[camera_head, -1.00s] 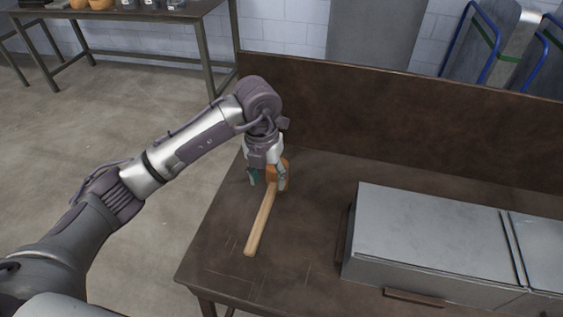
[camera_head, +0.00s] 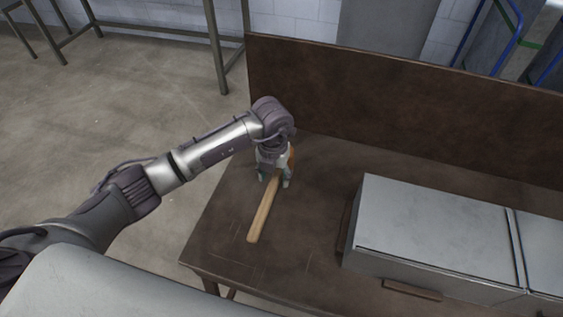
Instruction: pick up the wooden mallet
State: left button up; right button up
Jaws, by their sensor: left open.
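The wooden mallet (camera_head: 263,212) lies on the brown workbench (camera_head: 225,230), its pale handle pointing toward the near edge. Its orange-brown head is mostly hidden behind my left gripper. My left gripper (camera_head: 274,182) points down over the mallet near the head end, with its fingers apart on either side of the handle. It is open; whether the fingers touch the wood I cannot tell. My right gripper is not in view.
Grey sheet-metal duct pieces (camera_head: 440,235) lie on the right of the bench, with thin wooden strips beside and in front. A brown backboard (camera_head: 400,110) rises along the bench's back. The bench between mallet and duct is clear.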

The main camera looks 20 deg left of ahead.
pick_arm(q)
jog(key=shift+w+d+f+p, duration=0.1)
jog(key=shift+f+p, duration=0.2)
jog(key=shift+f, duration=1.45)
grip_shut()
jog(key=shift+r, duration=0.1)
